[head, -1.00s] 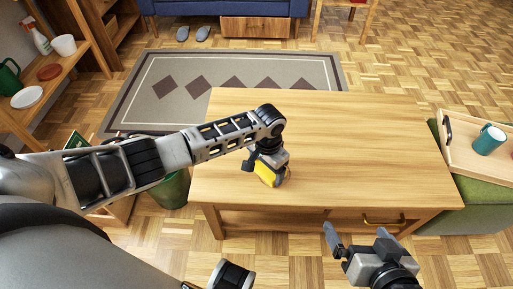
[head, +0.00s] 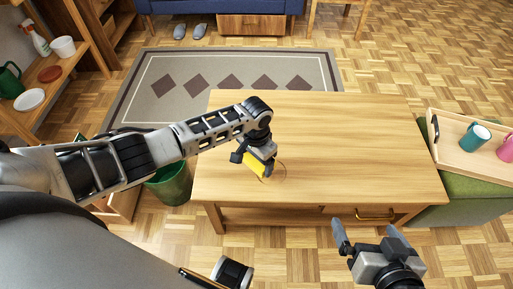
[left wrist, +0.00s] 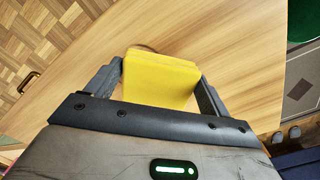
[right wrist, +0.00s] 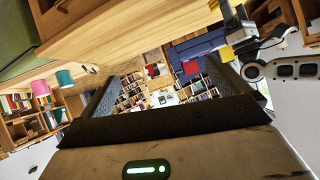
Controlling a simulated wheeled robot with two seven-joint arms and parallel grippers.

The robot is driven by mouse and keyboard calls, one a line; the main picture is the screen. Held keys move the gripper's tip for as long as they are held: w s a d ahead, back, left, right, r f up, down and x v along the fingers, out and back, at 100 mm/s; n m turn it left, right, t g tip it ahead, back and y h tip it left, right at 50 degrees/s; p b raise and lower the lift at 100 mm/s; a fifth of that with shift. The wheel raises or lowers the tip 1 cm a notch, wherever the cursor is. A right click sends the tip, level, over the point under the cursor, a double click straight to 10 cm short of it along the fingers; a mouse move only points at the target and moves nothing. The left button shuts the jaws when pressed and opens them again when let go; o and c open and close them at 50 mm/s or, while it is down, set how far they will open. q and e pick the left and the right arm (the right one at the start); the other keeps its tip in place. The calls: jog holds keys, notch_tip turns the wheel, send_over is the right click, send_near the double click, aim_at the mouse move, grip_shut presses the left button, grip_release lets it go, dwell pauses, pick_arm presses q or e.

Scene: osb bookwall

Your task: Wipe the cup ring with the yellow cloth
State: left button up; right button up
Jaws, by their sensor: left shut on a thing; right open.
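The yellow cloth (head: 255,166) is a folded block in my left gripper (head: 259,160), low over the front left of the wooden table. In the left wrist view the cloth (left wrist: 160,80) sits between both fingers. The cup ring (head: 285,176) shows as a thin brown curve on the tabletop, just right of the cloth; its left part is hidden by cloth and gripper. I cannot tell whether the cloth touches the wood. My right gripper (head: 368,234) is open and empty in front of the table, near the drawer side.
The table (head: 350,135) is otherwise bare. A tray (head: 454,160) with a teal cup (head: 475,138) and a pink cup (head: 506,149) sits on a green stool (head: 465,192) to the right. A green bin (head: 170,184) stands left of the table, under my left arm.

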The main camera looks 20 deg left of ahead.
aim_at(256, 160)
pick_arm(q)
jog(key=shift+r+p, duration=0.6)
jog(key=shift+r, duration=0.05)
jog(key=shift+r+p, duration=0.8)
jog(key=shift+p, duration=0.1)
jog(key=shift+r+p, duration=0.3)
jog(key=shift+p, duration=0.05)
pick_arm(e)
notch_tip(256, 160, up, 6)
jog(key=d+t, duration=0.1)
jog(key=shift+s+d+h, duration=0.35)
jog(key=shift+s+h, duration=0.05)
jog(key=shift+s, duration=0.05)
pick_arm(q)
jog(key=shift+r, duration=0.1)
pick_arm(e)
jog(key=shift+r, duration=0.1)
